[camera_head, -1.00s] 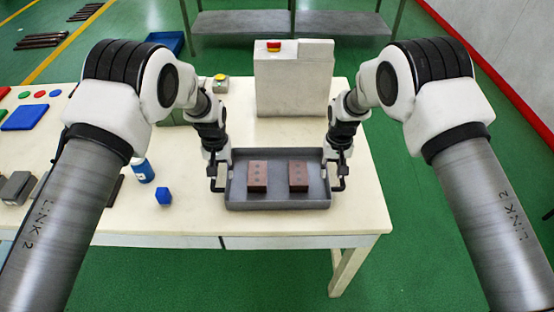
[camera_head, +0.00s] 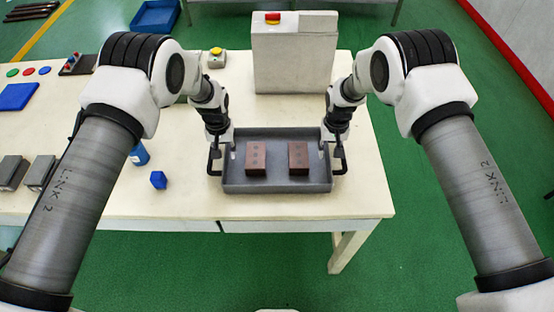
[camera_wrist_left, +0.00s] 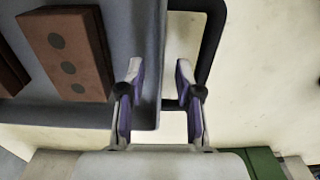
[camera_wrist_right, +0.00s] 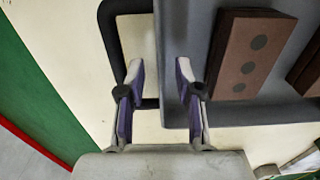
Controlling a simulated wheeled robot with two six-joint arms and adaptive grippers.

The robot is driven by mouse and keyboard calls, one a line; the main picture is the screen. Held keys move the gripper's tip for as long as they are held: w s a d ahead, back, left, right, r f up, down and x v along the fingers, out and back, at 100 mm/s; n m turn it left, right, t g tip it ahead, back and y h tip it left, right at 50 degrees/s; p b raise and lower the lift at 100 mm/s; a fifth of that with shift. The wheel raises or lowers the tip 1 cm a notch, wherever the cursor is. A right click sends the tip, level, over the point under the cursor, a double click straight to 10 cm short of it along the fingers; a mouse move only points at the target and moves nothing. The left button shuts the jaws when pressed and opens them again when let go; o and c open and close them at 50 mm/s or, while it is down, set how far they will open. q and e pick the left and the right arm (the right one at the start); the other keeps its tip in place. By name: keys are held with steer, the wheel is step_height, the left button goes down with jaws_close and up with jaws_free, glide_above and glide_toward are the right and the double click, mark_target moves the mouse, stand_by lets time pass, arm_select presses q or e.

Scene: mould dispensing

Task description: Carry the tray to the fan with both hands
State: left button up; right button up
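The grey tray (camera_head: 278,187) sits on the cream table near its front edge, with two brown blocks, the left (camera_head: 256,158) and right (camera_head: 298,157), inside it. Dark handles stick out from its left (camera_head: 214,162) and right (camera_head: 343,160) ends. My left gripper (camera_head: 222,146) is at the left end, with fingers apart over the tray's wall and handle in the left wrist view (camera_wrist_left: 158,75). My right gripper (camera_head: 331,143) is at the right end, fingers also apart in the right wrist view (camera_wrist_right: 160,75). I cannot make out a fan.
A light grey box (camera_head: 294,58) with a red button stands behind the tray. The table (camera_head: 300,205) is bare in front of the tray, with green floor to the right.

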arm_select(q)
steer(key=shift+s+f, duration=0.15)
steer(key=shift+f, duration=0.6)
arm_select(e)
steer(key=shift+s+f, duration=0.15)
steer(key=shift+f, duration=0.55)
arm_select(q)
steer(key=shift+f, duration=0.15)
arm_select(e)
steer(key=shift+f, duration=0.2)
arm_select(q)
jaws_close()
arm_select(e)
jaws_close()
steer(key=shift+r, duration=0.2)
